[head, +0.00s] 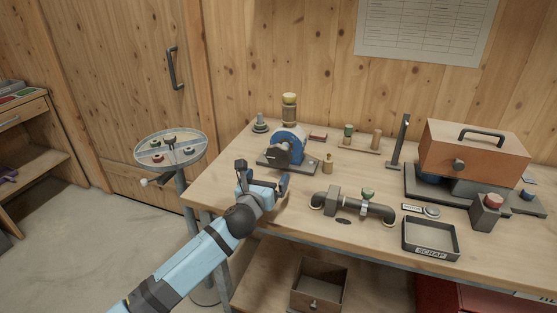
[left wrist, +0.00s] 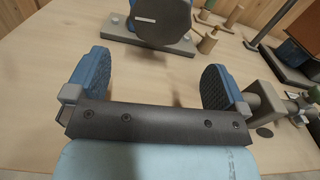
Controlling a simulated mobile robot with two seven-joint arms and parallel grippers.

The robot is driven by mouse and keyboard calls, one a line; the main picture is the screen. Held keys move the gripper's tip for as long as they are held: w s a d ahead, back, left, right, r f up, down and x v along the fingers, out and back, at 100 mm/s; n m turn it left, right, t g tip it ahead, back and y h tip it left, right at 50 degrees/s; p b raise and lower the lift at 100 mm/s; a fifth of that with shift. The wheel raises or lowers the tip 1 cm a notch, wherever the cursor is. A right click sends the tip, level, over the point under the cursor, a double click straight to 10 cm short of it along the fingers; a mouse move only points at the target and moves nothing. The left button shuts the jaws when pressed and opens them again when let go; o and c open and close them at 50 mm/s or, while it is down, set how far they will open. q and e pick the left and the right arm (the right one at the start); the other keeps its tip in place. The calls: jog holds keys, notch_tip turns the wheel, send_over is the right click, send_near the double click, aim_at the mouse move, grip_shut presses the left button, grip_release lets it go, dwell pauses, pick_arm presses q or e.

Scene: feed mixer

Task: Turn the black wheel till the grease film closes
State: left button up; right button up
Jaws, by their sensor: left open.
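A blue machine with a dark, roughly disc-shaped front (head: 283,154) stands on a grey base plate at the left back of the bench. The dark front is the likeliest black wheel; it also shows at the top of the left wrist view (left wrist: 163,22), cut off by the frame edge. My left gripper (head: 263,176) is open and empty, in front of this machine and apart from it. Its two blue, ribbed pads (left wrist: 157,72) stand wide apart with bare bench between them. I cannot make out a grease film. My right gripper is not in view.
A dark pipe with a valve (head: 354,205) lies right of my left gripper. A scrap tray (head: 430,240) and an orange box with a handle (head: 471,152) are further right. A round tray on a stand (head: 170,149) is left of the bench (head: 225,185).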

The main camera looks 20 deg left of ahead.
aim_at(278, 161)
pick_arm(q)
jog(key=w+b, duration=0.1)
jog(key=w, duration=0.9)
jog(key=shift+d, duration=0.2)
jog(key=c, duration=0.7)
